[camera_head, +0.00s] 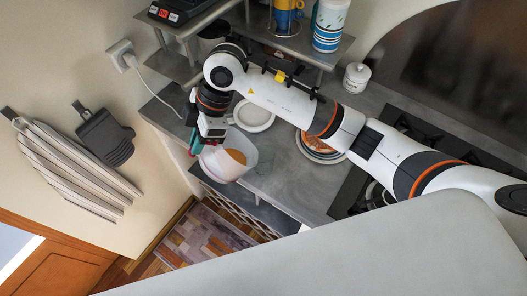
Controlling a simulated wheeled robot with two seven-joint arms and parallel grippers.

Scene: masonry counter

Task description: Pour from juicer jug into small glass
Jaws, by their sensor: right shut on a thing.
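The juicer jug (218,166) is a pale, translucent vessel with orange juice (236,157) showing inside its wide mouth. It is near the left front edge of the grey counter. My right gripper (197,141) is shut on the jug at its left upper side, where a bit of teal shows. The jug looks tilted, with its mouth towards the right; its exact angle is hard to tell. I cannot make out the small glass clearly; the jug may hide it. No juice stream can be seen. My left gripper is not in view.
A white plate (254,122) lies behind the jug. Stacked plates (316,153) with something orange-brown sit partly under my right arm. A white lidded jar (356,78) stands farther back. A shelf (290,42) holds cups. The stove (416,127) is at the right.

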